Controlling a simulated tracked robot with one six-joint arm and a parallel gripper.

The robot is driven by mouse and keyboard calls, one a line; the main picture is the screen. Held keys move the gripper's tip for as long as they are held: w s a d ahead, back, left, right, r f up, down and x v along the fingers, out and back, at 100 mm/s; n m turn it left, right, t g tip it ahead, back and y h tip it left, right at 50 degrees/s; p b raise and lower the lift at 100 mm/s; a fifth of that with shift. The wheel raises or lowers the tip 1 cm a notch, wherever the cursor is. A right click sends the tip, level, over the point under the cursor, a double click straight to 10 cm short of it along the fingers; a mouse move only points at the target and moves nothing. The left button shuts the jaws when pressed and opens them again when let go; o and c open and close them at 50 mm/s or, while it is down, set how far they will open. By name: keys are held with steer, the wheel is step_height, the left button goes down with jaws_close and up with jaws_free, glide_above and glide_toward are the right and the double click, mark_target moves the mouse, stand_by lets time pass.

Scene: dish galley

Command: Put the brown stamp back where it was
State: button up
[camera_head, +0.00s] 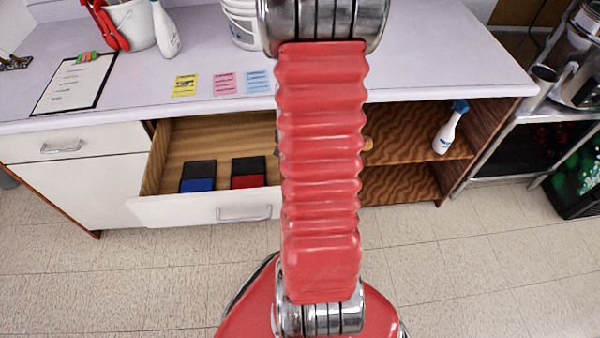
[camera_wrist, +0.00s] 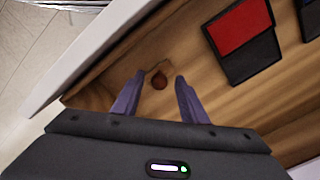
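A small brown stamp (camera_wrist: 159,82) shows its round knob in the wrist view, on the wooden floor of the open drawer (camera_head: 190,209). My gripper (camera_wrist: 159,75) has its two purple fingers apart, one on either side of the knob, with a visible gap to each finger. I cannot tell how far above the stamp the fingertips are. In the head view my red arm hides the gripper and the stamp. A red-and-black ink pad (camera_head: 248,172) lies in the drawer and also shows in the wrist view (camera_wrist: 240,38).
A blue-and-black ink pad (camera_head: 198,176) lies left of the red one. Yellow, pink and blue notes (camera_head: 224,84) lie on the counter (camera_head: 440,70), with a clipboard (camera_head: 73,82) to their left. A spray bottle (camera_head: 450,130) stands in the open shelf at right.

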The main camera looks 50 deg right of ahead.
step_height(320, 180, up, 10)
stand_by(0.6)
steer(key=shift+a, duration=0.1)
stand_by(0.5)
steer(key=w+a+r+n+t, duration=0.1)
steer(key=w+a+r+n, duration=0.4)
steer(key=a+r, duration=0.15)
steer(key=a+r+n+t, duration=0.1)
steer(key=a+r+n, duration=0.3)
steer(key=a, duration=0.3)
steer(key=s+a+r+n+t, duration=0.1)
steer(key=a+r+n, duration=0.3)
steer(key=a, duration=0.4)
steer(key=s+a+r+n+t, duration=0.1)
steer(key=a+r+n+t, duration=0.1)
steer(key=a+n, duration=0.3)
steer(key=a+r, duration=0.1)
steer(key=a, duration=0.2)
steer(key=shift+s+a+r+n+t, duration=0.2)
steer(key=shift+a+r+n+t, duration=0.1)
steer(key=shift+r+n, duration=0.1)
steer(key=shift+c, duration=0.4)
